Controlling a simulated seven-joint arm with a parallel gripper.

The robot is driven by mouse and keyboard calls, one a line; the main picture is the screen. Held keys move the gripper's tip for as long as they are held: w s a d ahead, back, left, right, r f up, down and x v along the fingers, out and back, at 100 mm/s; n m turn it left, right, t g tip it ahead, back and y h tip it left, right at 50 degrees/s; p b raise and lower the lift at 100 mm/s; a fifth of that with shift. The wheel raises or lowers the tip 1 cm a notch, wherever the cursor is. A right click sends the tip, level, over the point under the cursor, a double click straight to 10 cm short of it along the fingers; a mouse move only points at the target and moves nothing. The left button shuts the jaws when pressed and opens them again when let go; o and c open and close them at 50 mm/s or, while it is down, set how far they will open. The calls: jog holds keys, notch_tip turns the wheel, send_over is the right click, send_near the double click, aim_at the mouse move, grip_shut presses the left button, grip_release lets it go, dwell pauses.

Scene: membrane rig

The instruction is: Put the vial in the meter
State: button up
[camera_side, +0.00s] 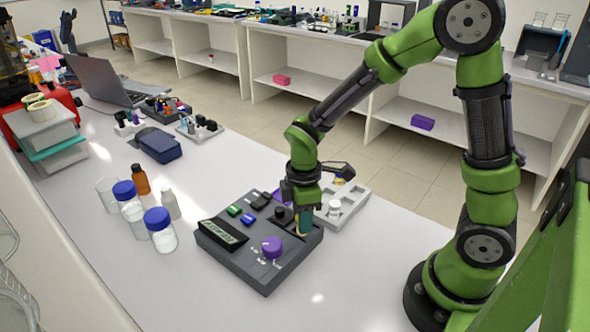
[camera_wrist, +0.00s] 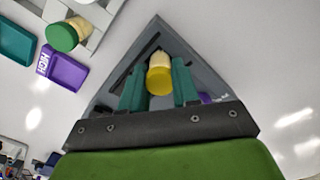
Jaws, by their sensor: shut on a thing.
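The meter (camera_side: 265,262) is a dark grey box with a display, several coloured buttons and a purple knob. It sits on the white bench, and its grey top also shows in the wrist view (camera_wrist: 158,32). My gripper (camera_side: 305,226) is over the meter's right part, pointing down. In the wrist view, its teal fingers (camera_wrist: 159,88) are shut on a vial with a yellow end (camera_wrist: 160,80) and a pale body. The vial is over or at the meter; I cannot tell whether its lower end is in a socket, as the fingers and arm hide it.
A pale rack (camera_side: 352,207) beside the meter holds another vial, green-capped in the wrist view (camera_wrist: 62,37). A purple HIGH label (camera_wrist: 62,68) and a teal piece (camera_wrist: 14,42) lie near it. Blue-capped bottles (camera_side: 161,231) stand left of the meter. The bench front is clear.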

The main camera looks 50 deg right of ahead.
jog(key=o, duration=1.1)
jog(key=shift+o, duration=0.6)
jog(key=shift+r, duration=0.15)
jog(key=shift+r, duration=2.9)
